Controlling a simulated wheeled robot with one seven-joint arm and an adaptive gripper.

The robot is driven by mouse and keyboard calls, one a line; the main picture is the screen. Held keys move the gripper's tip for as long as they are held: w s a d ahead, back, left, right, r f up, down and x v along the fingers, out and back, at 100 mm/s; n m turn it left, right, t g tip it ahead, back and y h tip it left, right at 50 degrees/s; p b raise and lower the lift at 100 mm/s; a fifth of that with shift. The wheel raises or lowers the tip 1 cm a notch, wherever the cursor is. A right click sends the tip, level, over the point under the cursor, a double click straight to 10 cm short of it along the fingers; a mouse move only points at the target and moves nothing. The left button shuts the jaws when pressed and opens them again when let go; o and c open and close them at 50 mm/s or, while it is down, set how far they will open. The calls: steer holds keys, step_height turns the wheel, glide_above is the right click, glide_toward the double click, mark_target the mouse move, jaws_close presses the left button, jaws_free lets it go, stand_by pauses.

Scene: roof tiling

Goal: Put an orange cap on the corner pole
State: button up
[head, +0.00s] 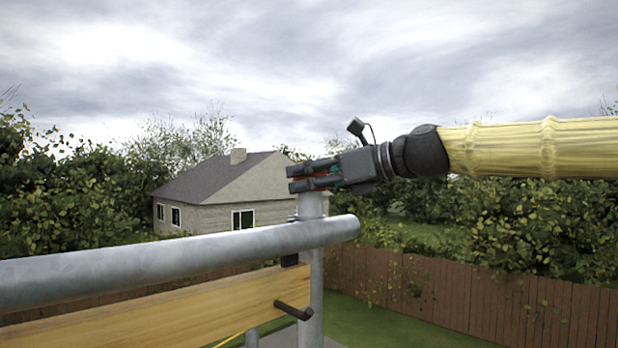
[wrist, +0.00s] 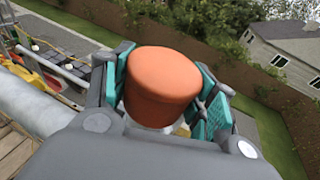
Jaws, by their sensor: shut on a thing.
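My gripper (head: 308,177) is shut on the orange cap, with its fingers level over the top of the corner pole (head: 310,207) in the head view. In the wrist view the orange cap (wrist: 162,82) is held between the teal-padded fingers of my gripper (wrist: 165,95), its closed top facing the camera. Only a thin strip of orange shows between the fingers in the head view. The cap is at the pole's top end; the fingers hide whether it sits around the pole or just above it.
A thick grey rail (head: 150,258) runs from the left and ends beside the pole. Below it is a wooden board (head: 180,315) with a dark bracket (head: 293,309). A brown fence (head: 480,295), hedges and a house (head: 215,195) lie beyond.

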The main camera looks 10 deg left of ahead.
steer(key=shift+f, duration=0.45)
steer(key=o, duration=1.2)
steer(key=shift+d, duration=0.15)
steer(key=v, duration=1.1)
steer(key=shift+s, duration=0.15)
steer(key=shift+a, duration=0.25)
